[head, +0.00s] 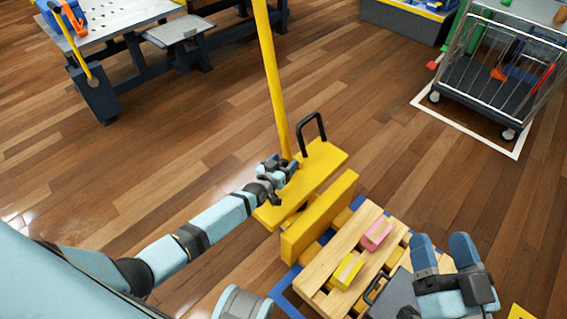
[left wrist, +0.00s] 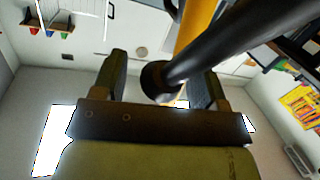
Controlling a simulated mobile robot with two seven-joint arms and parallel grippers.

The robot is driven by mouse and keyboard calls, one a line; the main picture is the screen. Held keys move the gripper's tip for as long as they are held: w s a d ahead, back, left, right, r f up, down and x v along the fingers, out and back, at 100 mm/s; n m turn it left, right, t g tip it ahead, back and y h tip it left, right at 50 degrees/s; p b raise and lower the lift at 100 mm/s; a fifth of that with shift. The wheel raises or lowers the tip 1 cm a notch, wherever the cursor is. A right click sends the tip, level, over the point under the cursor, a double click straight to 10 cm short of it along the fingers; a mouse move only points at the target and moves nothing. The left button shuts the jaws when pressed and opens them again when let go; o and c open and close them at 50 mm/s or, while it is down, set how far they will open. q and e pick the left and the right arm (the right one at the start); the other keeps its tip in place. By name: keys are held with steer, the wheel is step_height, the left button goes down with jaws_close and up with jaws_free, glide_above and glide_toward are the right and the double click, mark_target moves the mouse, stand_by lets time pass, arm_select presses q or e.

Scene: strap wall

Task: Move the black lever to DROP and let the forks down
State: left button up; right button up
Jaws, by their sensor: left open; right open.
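A yellow pallet jack (head: 312,170) stands on the wood floor, with a tall yellow pole (head: 272,75) and a black loop handle (head: 311,128). My left gripper (head: 279,168) is at the foot of the pole. In the left wrist view, a black rod with a rounded end, apparently the black lever (left wrist: 215,52), passes between the open fingers of my left gripper (left wrist: 160,80); contact cannot be told. The lever is not clear in the head view, and no DROP mark is legible. My right gripper (head: 445,255) is open, empty, above the pallet's right side.
A wooden pallet (head: 330,265) carries a yellow box (head: 346,270), a pink box (head: 377,233) and a grey case (head: 397,296). A wire cart (head: 500,65) stands at the upper right, a workbench (head: 115,25) at the upper left. Floor between is clear.

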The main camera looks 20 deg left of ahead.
arm_select(q)
steer(key=shift+s, duration=0.15)
arm_select(e)
steer(key=shift+r, duration=0.1)
arm_select(q)
steer(key=shift+s+a+p, duration=0.1)
steer(key=shift+s+p, duration=0.2)
steer(key=shift+s, duration=0.05)
steer(key=s+a+r+p, duration=0.1)
steer(key=s+p, duration=0.3)
steer(key=s, duration=0.8)
steer(key=shift+s+a+r, duration=0.35)
arm_select(e)
steer(key=shift+d+f+g+h, duration=0.4)
steer(key=shift+d+f+h, duration=0.15)
steer(key=shift+f, duration=0.25)
steer(key=shift+d+f+g+h, duration=0.45)
steer(key=shift+f+h, duration=0.1)
steer(key=shift+f, duration=0.25)
